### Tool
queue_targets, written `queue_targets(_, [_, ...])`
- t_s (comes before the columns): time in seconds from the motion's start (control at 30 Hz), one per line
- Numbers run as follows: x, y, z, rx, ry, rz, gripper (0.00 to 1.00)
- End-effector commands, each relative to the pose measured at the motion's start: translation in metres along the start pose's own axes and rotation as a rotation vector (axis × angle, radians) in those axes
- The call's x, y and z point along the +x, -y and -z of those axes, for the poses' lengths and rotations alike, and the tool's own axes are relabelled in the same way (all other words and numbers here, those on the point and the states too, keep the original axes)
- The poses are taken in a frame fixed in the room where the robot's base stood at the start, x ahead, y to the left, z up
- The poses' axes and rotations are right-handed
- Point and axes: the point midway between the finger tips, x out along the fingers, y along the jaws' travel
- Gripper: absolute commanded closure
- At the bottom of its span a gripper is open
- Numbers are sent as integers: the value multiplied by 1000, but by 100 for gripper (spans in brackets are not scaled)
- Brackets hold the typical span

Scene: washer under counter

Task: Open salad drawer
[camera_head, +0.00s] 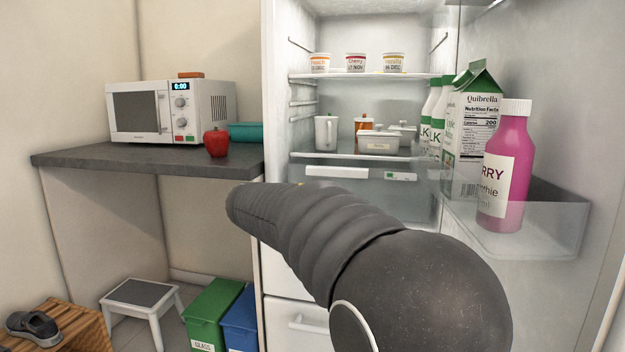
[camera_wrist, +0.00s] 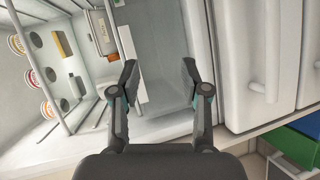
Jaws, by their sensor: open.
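The salad drawer (camera_head: 405,205) is a translucent bin at the bottom of the open fridge, under the lowest glass shelf (camera_head: 350,155). A white strip (camera_head: 345,173) runs along its top front. The drawer looks shut, and my arm hides part of it in the head view. In the wrist view, which is turned sideways, the drawer (camera_wrist: 165,45) lies beyond and between the fingers, with its white strip (camera_wrist: 131,60) near the left fingertip. My gripper (camera_wrist: 160,76) is open and empty in front of the drawer. I cannot tell whether a fingertip touches it.
The open fridge door at right carries a bin (camera_head: 545,235) with a pink bottle (camera_head: 506,165) and cartons (camera_head: 475,135). White drawers with handles (camera_head: 310,324) sit below the fridge compartment. A counter (camera_head: 120,160) with a microwave (camera_head: 165,112) stands at left.

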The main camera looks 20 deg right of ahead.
Motion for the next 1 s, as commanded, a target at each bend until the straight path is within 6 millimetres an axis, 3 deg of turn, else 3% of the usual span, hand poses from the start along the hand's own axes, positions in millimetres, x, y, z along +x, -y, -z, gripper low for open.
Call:
queue_targets(0.03, [8,-2,20,-26,-8,-55,54])
queue_targets(0.1, [13,-9,40,-50,-20,-125,54])
queue_targets(0.3, [18,-20,75,-90,-43,-241,54])
queue_targets(0.57, [40,-28,80,-94,-43,-258,54])
queue_targets(1.0, [118,-49,84,-94,-44,-256,54])
